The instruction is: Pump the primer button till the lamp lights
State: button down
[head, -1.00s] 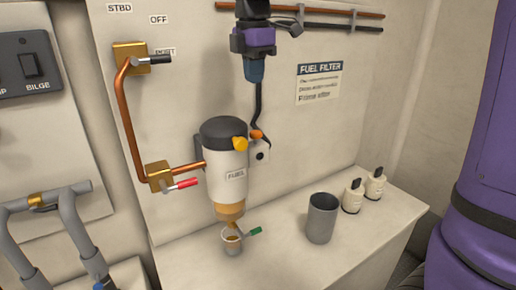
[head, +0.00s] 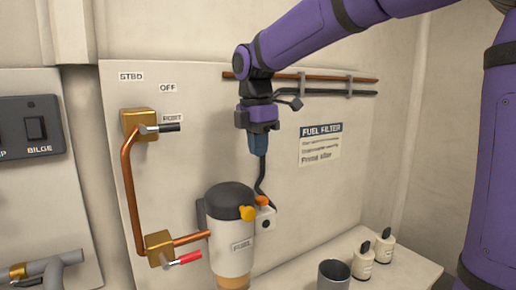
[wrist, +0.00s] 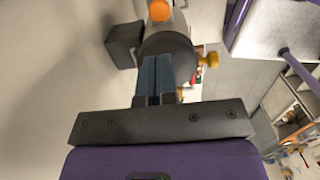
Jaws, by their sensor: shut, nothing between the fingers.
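The fuel filter (head: 232,258) is a white canister with a black cap (head: 228,196), mounted on the panel. A yellow knob (head: 247,213) sticks out of its cap, also seen in the wrist view (wrist: 208,60). Beside it an orange button-like piece (head: 262,201) sits on a small white box; it shows at the top of the wrist view (wrist: 159,10). A dark round spot (head: 266,223) on that box may be the lamp; it looks unlit. My gripper (head: 259,152) is shut and empty, pointing down above the filter and button, touching neither.
Copper pipe (head: 129,190) and a red-handled valve (head: 160,248) lie left of the filter. Copper and black pipes (head: 300,84) run behind my gripper. A grey cup (head: 334,272) and two white bottles (head: 363,260) stand to the right on the counter.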

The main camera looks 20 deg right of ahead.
jog(key=f, duration=1.1)
jog(key=shift+w+d, duration=0.15)
jog(key=shift+d, duration=0.2)
jog(key=shift+f, duration=1.05)
jog(key=shift+r, duration=0.2)
notch_tip(320, 180, up, 14)
jog(key=shift+a, duration=0.45)
